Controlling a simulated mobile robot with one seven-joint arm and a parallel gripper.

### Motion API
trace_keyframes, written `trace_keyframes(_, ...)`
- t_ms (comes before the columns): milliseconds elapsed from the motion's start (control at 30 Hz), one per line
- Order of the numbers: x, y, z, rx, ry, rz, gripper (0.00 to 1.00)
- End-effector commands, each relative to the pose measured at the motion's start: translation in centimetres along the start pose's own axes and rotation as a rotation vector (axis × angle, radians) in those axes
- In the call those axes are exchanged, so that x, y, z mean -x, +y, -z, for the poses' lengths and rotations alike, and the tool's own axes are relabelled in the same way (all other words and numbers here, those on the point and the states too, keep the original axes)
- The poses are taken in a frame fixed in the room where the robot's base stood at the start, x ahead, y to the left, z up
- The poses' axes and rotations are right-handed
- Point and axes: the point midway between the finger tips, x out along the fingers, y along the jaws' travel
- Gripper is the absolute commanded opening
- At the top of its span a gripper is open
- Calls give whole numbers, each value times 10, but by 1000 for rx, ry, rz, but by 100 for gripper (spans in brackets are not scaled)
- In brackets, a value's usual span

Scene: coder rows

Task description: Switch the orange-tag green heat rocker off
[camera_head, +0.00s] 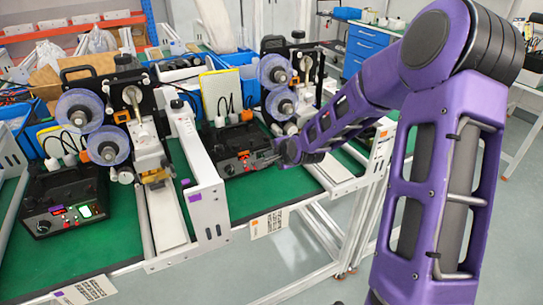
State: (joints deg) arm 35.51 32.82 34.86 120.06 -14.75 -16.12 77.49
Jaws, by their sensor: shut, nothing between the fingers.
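The right black control box (230,143) sits on the green mat among the coder machines. Its front panel shows a small orange patch (244,156) and small knobs or switches too small to tell apart. I cannot make out the position of a green rocker there. My purple arm reaches in from the right, and my gripper (270,157) is shut and empty at the right part of this panel, partly covering it. I cannot tell whether it touches. A left control box (62,192) has a purple tag (57,210) and a lit green rocker (86,211).
Coder machines with clear reels (80,112) stand behind both boxes. A white rail unit (204,180) divides the two stations. The green bench top (235,198) is bare in front of the right box. Blue drawers (366,48) stand behind.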

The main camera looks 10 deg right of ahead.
Motion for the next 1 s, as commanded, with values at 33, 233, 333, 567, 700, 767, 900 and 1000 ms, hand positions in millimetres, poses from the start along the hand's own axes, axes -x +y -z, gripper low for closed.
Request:
trace_keyframes(33,0,-1,-1,1,-1,-1,0)
trace_keyframes(233,38,-16,2,-2,4,1,0)
trace_keyframes(333,56,-22,1,-1,4,0,0)
trace_keyframes(567,84,-29,0,-2,1,-1,0)
trace_keyframes(700,92,-31,0,-2,1,-2,0)
trace_keyframes(767,94,-32,0,-1,1,-2,0)
trace_keyframes(900,95,-31,-1,0,-1,-2,0)
trace_keyframes(1000,95,-31,-1,0,-1,-2,0)
